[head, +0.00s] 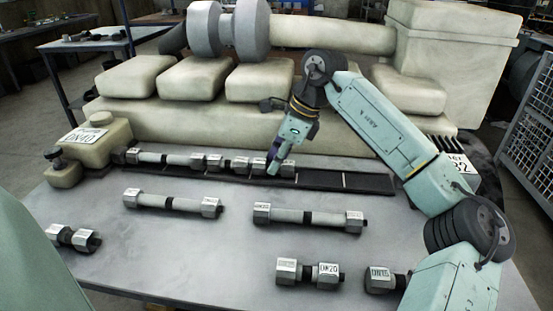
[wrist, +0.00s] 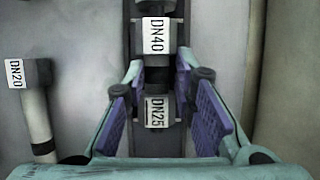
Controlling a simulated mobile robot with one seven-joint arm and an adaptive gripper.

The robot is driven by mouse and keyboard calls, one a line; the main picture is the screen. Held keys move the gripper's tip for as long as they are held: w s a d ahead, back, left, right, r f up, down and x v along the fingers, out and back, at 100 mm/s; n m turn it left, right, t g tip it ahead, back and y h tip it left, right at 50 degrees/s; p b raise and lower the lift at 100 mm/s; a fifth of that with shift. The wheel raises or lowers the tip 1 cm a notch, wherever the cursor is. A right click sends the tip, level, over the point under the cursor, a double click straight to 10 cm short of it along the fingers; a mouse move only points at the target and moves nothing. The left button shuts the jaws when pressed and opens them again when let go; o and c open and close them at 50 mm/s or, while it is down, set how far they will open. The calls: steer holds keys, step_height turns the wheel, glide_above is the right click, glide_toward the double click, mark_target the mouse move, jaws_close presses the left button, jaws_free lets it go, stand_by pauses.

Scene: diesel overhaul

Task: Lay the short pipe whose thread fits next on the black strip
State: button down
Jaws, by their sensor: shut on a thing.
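The black strip (head: 345,181) runs along the back of the table in the head view, with its right part bare. A row of grey pipes (head: 180,160) lies end to end on its left part. My gripper (head: 274,168) is low over the row's right end, shut on a short pipe (head: 288,170). In the wrist view the gripper (wrist: 160,78) straddles this short pipe's dark middle. Its ends carry labels DN40 (wrist: 153,35) and DN25 (wrist: 157,111). It lies in line with the strip. I cannot tell whether it touches the strip or its neighbour.
Two long pipes (head: 172,203) (head: 308,217) lie mid-table. Short pipes lie at the left (head: 73,237) and front (head: 308,273); another (head: 382,280) is partly behind my arm. A DN40 block (head: 95,140) stands at the strip's left end, a labelled block (head: 458,164) at its right. The engine (head: 260,125) rises behind.

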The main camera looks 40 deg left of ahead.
steer(key=c, duration=1.2)
jaws_free()
steer(key=shift+c, duration=0.2)
steer(key=v, duration=1.2)
steer(key=shift+s+a, duration=0.1)
